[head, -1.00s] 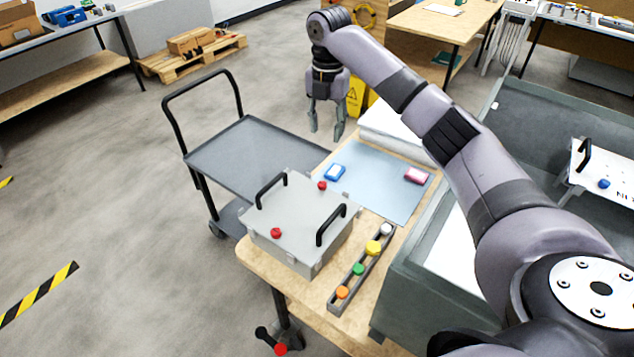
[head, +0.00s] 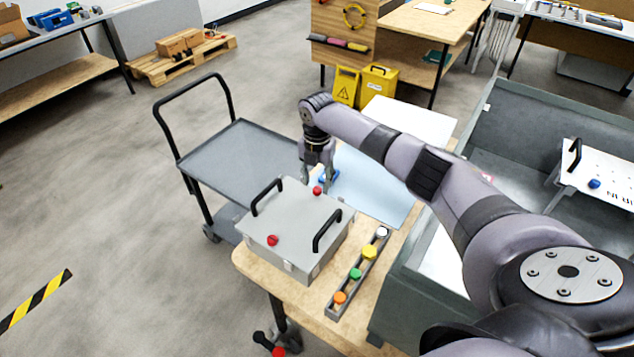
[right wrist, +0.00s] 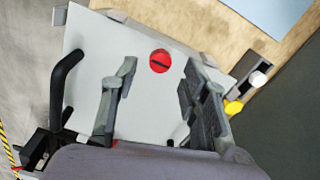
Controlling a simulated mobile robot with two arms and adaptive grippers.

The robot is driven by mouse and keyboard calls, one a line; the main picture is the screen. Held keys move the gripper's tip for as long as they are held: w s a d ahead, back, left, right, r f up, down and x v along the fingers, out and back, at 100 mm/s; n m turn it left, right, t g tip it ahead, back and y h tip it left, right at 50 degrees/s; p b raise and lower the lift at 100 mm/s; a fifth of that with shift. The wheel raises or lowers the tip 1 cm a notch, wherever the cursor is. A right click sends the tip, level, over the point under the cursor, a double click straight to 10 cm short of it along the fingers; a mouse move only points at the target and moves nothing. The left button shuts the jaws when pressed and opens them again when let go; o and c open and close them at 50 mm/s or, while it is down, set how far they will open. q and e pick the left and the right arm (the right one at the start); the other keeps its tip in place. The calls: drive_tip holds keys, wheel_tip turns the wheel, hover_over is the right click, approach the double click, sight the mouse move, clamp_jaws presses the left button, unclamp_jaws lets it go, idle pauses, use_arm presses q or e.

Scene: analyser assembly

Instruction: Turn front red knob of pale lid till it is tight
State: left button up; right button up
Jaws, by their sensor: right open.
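The pale lid (head: 300,215) lies flat on a grey box on the wooden table. It has two black handles and two red knobs. One red knob (head: 272,240) is near its front left edge; the other red knob (head: 317,190) is near its far edge. My right gripper (head: 317,180) points down over the far knob, fingers open and empty. In the right wrist view, a red knob (right wrist: 160,61) with a dark slot shows between the spread fingers (right wrist: 163,72); whether they touch it is unclear. My left gripper is out of view.
A rack (head: 358,272) with white, yellow, green and orange knobs lies right of the box. A pale blue mat (head: 370,185) is behind it. A grey trolley (head: 235,155) stands to the left. A large grey bin (head: 520,130) is at right.

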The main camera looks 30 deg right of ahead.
sight(317, 191)
drive_tip(key=shift+f, duration=1.3)
drive_tip(key=shift+c, duration=0.3)
clamp_jaws()
